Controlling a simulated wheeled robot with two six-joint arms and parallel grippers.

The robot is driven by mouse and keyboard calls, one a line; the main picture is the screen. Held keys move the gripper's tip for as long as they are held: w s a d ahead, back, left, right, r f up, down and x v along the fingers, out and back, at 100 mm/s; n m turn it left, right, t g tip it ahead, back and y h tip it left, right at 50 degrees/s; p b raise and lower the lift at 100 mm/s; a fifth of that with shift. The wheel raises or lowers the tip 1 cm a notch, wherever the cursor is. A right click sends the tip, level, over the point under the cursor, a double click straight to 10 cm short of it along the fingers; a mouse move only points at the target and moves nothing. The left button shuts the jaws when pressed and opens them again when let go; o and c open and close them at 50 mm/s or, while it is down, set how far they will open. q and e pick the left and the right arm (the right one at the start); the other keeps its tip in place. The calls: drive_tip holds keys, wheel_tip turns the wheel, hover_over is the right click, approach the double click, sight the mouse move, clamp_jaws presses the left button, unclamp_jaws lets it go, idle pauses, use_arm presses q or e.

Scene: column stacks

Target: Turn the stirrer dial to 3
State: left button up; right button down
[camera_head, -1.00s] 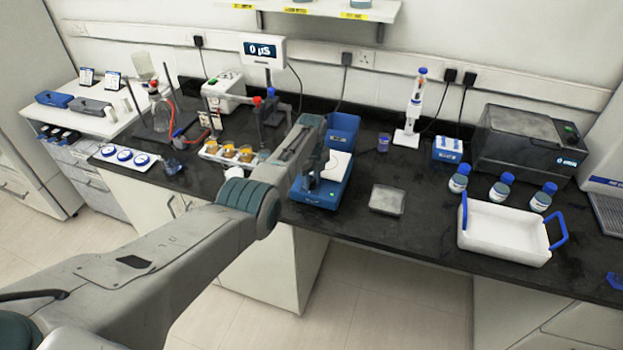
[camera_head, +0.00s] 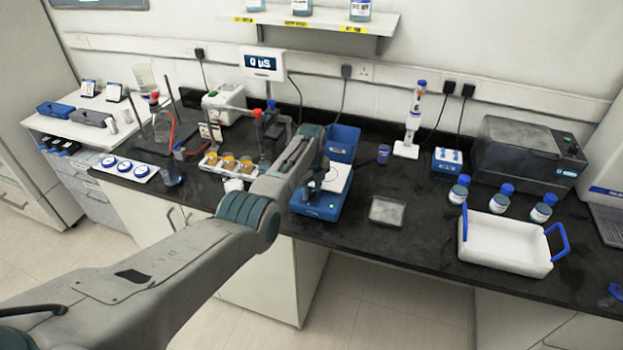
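A low blue device with a white top plate (camera_head: 338,178), which looks like the stirrer, stands near the front edge of the black bench. A small green light shows on its front. I cannot make out its dial or any numbers. My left arm comes in from the lower left, and my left gripper (camera_head: 314,186) is a dark shape at the left part of this device, hiding some of it. I cannot tell whether it touches the device or whether its fingers are open or shut. My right gripper is not in view.
A blue open bin (camera_head: 342,143) stands just behind the device. A clear square dish (camera_head: 386,211) lies to its right. A white tray with blue handles (camera_head: 505,243) is further right. A rack of amber-filled jars (camera_head: 229,164) stands left of my forearm.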

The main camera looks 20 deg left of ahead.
sight(312, 192)
use_arm(q)
wheel_tip(312, 192, up, 10)
drive_tip(key=b, duration=0.3)
drive_tip(key=shift+r, duration=0.2)
